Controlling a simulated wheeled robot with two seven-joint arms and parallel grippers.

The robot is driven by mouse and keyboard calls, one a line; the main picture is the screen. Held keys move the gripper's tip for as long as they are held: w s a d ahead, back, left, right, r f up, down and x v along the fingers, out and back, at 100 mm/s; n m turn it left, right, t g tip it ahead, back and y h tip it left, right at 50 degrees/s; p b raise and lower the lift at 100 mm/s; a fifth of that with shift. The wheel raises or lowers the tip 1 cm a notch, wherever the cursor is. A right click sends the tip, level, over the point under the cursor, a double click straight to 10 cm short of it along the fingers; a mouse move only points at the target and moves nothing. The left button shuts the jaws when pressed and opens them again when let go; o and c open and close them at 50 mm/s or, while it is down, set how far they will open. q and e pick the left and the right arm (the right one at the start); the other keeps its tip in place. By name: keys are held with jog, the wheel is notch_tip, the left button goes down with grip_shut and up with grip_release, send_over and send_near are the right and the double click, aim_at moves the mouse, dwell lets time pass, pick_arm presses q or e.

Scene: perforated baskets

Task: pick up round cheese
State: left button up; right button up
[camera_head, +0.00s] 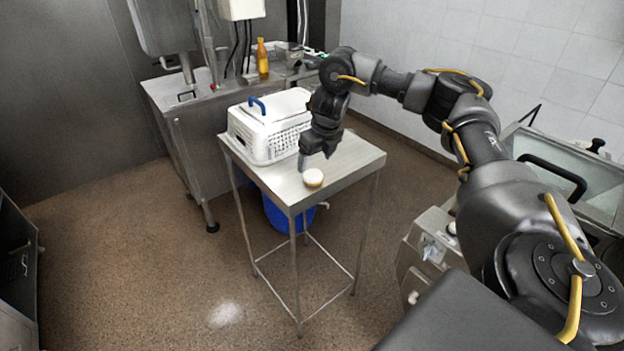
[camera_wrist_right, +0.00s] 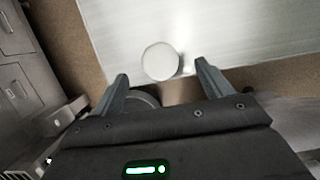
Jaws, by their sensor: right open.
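The round cheese (camera_head: 313,178) is a small pale disc with a yellowish side, lying on the metal table (camera_head: 345,160) near its front corner. In the right wrist view the cheese (camera_wrist_right: 161,61) shows as a white circle ahead of the fingertips, roughly between their lines. My right gripper (camera_head: 303,163) is just behind and to the left of the cheese in the head view, pointing down. In the wrist view the right gripper (camera_wrist_right: 160,82) is open, with nothing between its fingers. My left gripper does not show.
A white perforated basket (camera_head: 262,133) with a lid and blue handle stands on the table, left of my right gripper. A blue bin (camera_head: 285,214) is under the table. A steel counter with an orange bottle (camera_head: 262,58) stands behind.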

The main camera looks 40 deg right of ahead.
aim_at(313, 173)
jog(key=shift+w+f, duration=0.15)
jog(key=shift+f, duration=0.3)
jog(key=shift+f+p, duration=0.15)
jog(key=shift+p, duration=0.25)
jog(key=p+x, duration=0.1)
jog(key=x, duration=0.2)
jog(key=shift+a+f+p, duration=0.1)
jog(key=shift+f+p, duration=0.25)
jog(key=shift+f, duration=0.05)
jog(key=shift+w+f, duration=0.1)
jog(key=shift+f, duration=0.4)
jog(key=shift+r, duration=0.1)
jog(key=shift+c, duration=1.2)
jog(key=c, duration=0.9)
jog(key=shift+o, duration=0.2)
